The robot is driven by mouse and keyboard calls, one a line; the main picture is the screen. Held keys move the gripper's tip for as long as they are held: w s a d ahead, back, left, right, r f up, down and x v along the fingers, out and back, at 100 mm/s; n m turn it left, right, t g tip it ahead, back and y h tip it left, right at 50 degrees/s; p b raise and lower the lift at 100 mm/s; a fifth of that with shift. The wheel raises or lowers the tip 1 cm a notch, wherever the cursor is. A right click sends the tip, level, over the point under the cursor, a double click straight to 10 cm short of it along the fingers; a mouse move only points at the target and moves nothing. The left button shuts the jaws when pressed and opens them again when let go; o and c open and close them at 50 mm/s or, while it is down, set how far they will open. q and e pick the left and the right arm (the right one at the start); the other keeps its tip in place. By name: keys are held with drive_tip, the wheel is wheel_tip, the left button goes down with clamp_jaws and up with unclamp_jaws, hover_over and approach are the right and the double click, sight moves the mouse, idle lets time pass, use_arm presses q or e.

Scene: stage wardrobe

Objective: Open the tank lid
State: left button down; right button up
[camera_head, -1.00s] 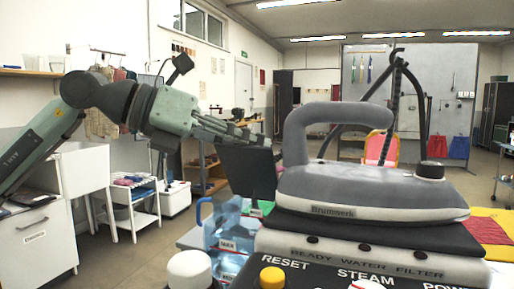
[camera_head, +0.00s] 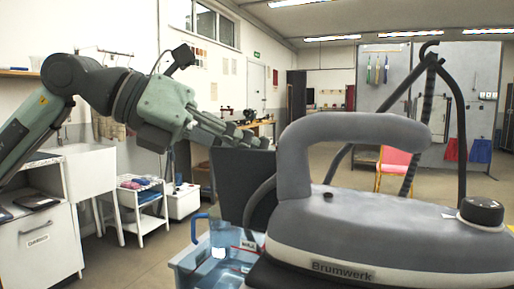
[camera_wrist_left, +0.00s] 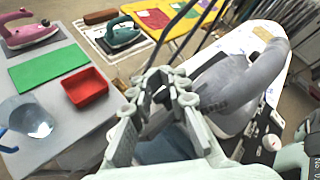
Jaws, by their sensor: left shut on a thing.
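My left gripper (camera_head: 252,139) reaches in from the left in the head view, its fingers at the top edge of a dark upright panel that looks like the tank lid (camera_head: 243,183). It is shut on this lid. The lid stands raised, above and behind a clear blue water tank (camera_head: 231,259). In the left wrist view the gripper (camera_wrist_left: 160,90) shows close up, and a dark surface below the fingers seems to be the lid (camera_wrist_left: 168,148). The fingers partly hide the contact. My right gripper is in neither view.
A large grey iron (camera_head: 370,215) stands right of the lid, close to it; it also shows in the left wrist view (camera_wrist_left: 232,85). A red tray (camera_wrist_left: 86,87), green mat (camera_wrist_left: 47,66) and clear jug (camera_wrist_left: 28,118) lie left. A white trolley (camera_head: 140,205) stands behind.

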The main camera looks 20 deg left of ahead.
use_arm(q)
drive_tip(key=shift+w+a+f+y, duration=0.15)
drive_tip(key=shift+f+y, duration=0.15)
drive_tip(key=shift+f, duration=0.2)
drive_tip(key=c, duration=1.5)
unclamp_jaws()
drive_tip(key=shift+w+a+f, duration=0.1)
drive_tip(key=shift+a, duration=0.05)
drive_tip(key=shift+o, duration=0.2)
drive_tip(key=shift+r, duration=0.25)
drive_tip(key=v, duration=0.7)
drive_tip(key=shift+a, duration=0.15)
